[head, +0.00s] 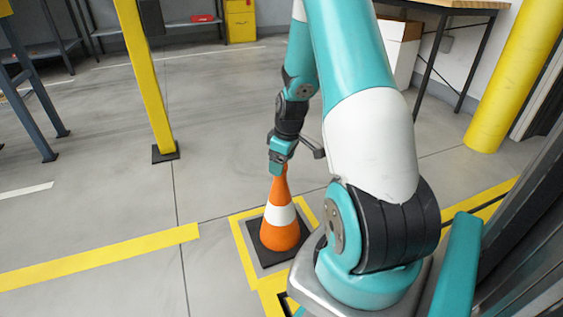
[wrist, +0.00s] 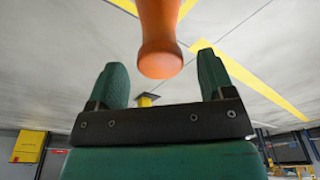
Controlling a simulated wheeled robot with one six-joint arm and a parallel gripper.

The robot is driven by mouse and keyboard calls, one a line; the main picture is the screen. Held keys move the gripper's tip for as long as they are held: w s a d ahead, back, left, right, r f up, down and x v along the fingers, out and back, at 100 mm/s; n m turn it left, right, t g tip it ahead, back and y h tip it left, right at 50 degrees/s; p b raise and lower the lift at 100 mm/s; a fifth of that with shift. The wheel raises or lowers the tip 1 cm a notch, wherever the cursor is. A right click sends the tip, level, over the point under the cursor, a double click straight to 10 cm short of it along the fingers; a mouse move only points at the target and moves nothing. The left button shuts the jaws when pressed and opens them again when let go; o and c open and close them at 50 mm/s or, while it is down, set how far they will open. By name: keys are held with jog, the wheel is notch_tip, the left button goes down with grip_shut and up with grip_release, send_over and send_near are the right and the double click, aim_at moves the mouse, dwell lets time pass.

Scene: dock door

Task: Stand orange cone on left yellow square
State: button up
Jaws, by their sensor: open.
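The orange cone (head: 281,232) has a white band and a black square base. It stands upright inside a yellow square outline (head: 241,248) on the floor. Another piece of yellow marking (head: 268,296) shows just in front, partly hidden by my arm; I cannot tell from this which square is the left one. My gripper (head: 280,168) is at the cone's top. In the wrist view my gripper (wrist: 162,65) is open, with the cone's rounded orange tip (wrist: 160,55) between its fingers and a gap on each side.
A yellow floor stripe (head: 100,259) runs to the left of the cone. A yellow post (head: 146,75) on a dark foot stands behind left. A thick yellow bollard (head: 510,80) and a wooden-topped table (head: 450,4) are at the right. The grey floor between them is mostly clear.

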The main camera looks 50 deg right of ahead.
notch_tip(320, 180, up, 9)
jog(key=s+p, duration=0.1)
jog(key=p, duration=0.4)
jog(key=w+a+r+n+y, duration=0.1)
jog(key=a+r, duration=0.4)
jog(key=a, duration=0.5)
jog(key=w+a+r+n+y, duration=0.1)
jog(key=w+a+r, duration=0.1)
jog(key=a+r, duration=0.6)
jog(key=s+a+r+n+g+y, duration=0.1)
jog(key=s+a+r, duration=0.2)
jog(key=s+a, duration=0.5)
jog(key=s+a+r+n, duration=0.1)
jog(key=s+a+r, duration=0.2)
jog(key=s+a, duration=0.5)
jog(key=a, duration=0.4)
jog(key=shift+s+a+g+y, duration=0.2)
jog(key=shift+s+g+y, duration=0.15)
jog(key=shift+g+y, duration=0.05)
